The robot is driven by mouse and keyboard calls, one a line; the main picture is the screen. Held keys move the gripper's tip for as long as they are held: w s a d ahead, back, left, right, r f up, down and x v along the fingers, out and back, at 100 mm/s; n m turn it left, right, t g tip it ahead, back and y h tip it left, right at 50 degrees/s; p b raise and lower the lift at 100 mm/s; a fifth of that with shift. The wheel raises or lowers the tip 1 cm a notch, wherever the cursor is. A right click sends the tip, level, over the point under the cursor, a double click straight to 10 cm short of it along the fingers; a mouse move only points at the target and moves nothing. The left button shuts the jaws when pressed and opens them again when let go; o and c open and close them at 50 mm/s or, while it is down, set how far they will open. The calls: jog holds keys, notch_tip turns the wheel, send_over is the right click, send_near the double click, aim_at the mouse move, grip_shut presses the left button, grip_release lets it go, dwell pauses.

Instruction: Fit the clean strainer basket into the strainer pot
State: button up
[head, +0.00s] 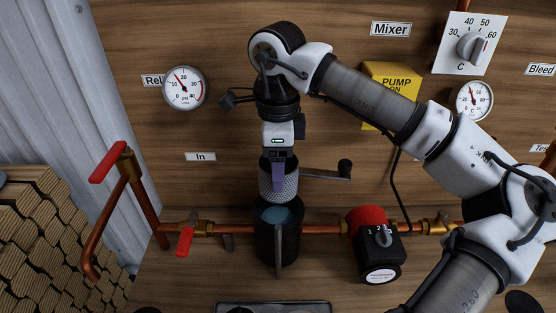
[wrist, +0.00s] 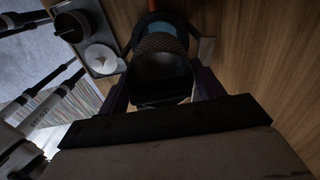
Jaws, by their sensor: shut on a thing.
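The strainer basket is a grey mesh cylinder (head: 279,187), held upright in my gripper (head: 278,178). The gripper's purple fingers are shut on its upper part. In the wrist view the basket's dark open top (wrist: 160,72) sits between the fingers (wrist: 163,90), with mesh beyond it. The strainer pot (head: 278,243) is a dark upright cylinder on the copper pipe, directly below the basket. Its top is open and blue shows inside; blue and a dark rim (wrist: 158,18) also show past the mesh in the wrist view. The basket's lower end appears just above the pot's mouth; the exact gap is unclear.
A red-handled valve (head: 185,241) is left of the pot, a red and black pump (head: 374,245) right. A tray (head: 272,306) stands in front below.

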jog(key=shift+f+b, duration=4.35)
jog(key=shift+f, duration=0.75)
jog(key=o, duration=1.3)
jog(key=shift+c, duration=0.2)
jog(key=shift+r, duration=0.1)
jog(key=shift+r+p, duration=2)
jog(key=shift+r, duration=1)
